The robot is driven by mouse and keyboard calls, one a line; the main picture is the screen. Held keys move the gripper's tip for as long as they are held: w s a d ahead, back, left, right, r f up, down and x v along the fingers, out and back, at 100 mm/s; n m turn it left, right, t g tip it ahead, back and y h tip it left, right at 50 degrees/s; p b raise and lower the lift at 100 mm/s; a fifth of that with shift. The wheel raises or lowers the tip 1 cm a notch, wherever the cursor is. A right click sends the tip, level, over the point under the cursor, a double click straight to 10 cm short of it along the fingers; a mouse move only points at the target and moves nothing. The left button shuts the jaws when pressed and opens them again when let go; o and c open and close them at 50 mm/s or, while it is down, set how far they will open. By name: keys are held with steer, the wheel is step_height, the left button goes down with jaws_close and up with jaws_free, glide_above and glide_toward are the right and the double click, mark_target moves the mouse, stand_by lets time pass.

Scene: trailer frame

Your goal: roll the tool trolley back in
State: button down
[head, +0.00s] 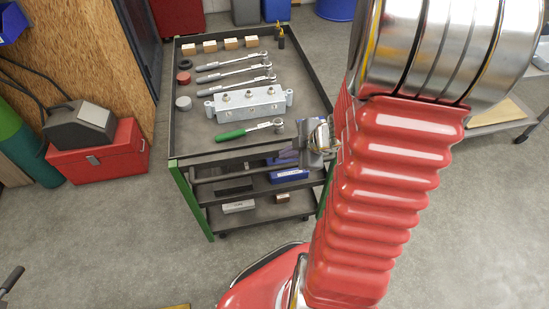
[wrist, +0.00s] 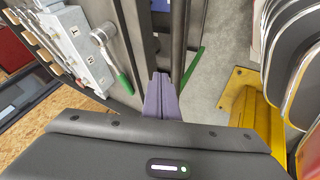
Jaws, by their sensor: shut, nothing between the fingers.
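The tool trolley (head: 176,110) stands in the middle of the head view, a dark tray top on green legs with lower shelves. A dark bar (head: 222,177) runs along its near side; a dark bar of the trolley also shows in the wrist view (wrist: 180,40). My gripper (head: 287,156) is at the near right corner of the trolley, beside the bar. In the wrist view its purple-grey fingers (wrist: 160,97) are closed together, with nothing between them. The tips lie close to the bar; I cannot tell whether they touch it.
On the tray lie a green-handled ratchet (head: 245,131), a metal block (head: 248,104), wrenches and wooden blocks. A red toolbox (head: 102,155) stands on the floor at left. A yellow bracket (wrist: 245,95) shows at right in the wrist view.

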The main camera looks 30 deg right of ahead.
steer(key=x, duration=0.8)
steer(key=shift+w+a+r, duration=0.1)
stand_by(0.5)
